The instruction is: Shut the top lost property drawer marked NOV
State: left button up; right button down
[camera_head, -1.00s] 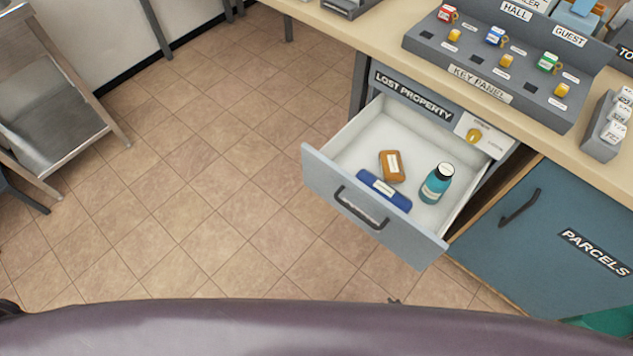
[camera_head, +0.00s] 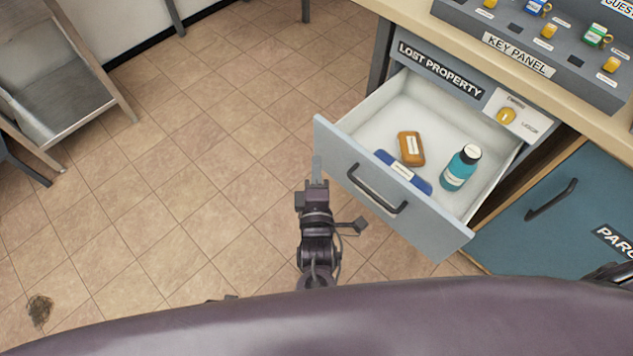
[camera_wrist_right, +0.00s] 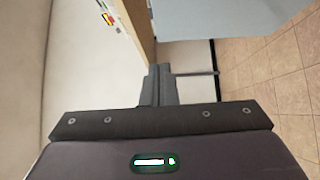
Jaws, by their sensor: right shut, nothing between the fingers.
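The lost property drawer (camera_head: 345,150) is pulled well out of the counter under a LOST PROPERTY label (camera_head: 440,70). Its grey front has a dark bar handle (camera_head: 377,190); I cannot read a NOV mark on it. Inside lie a brown item (camera_head: 411,149), a blue case (camera_head: 416,182) and a teal bottle (camera_head: 461,169). My right gripper (camera_head: 317,170) is shut and empty, just left of the drawer front's left end, with no clear contact. Its closed fingers (camera_wrist_right: 160,85) also show in the right wrist view. My left gripper is not in view.
A blue PARCELS door (camera_head: 540,215) with a dark handle is right of the drawer. The key panel (camera_head: 515,52) stands on the counter above. A metal shelf stand (camera_head: 75,100) is at the left. The tiled floor between is open.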

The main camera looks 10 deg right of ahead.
aim_at(329, 130)
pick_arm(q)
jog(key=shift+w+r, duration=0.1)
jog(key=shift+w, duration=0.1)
pick_arm(e)
jog(key=shift+w+d, duration=0.6)
jog(key=shift+w, duration=0.4)
jog(key=shift+w+d, duration=0.6)
jog(key=shift+w, duration=0.45)
jog(key=shift+w+d, duration=0.6)
jog(key=shift+w, duration=0.4)
jog(key=shift+d, duration=0.1)
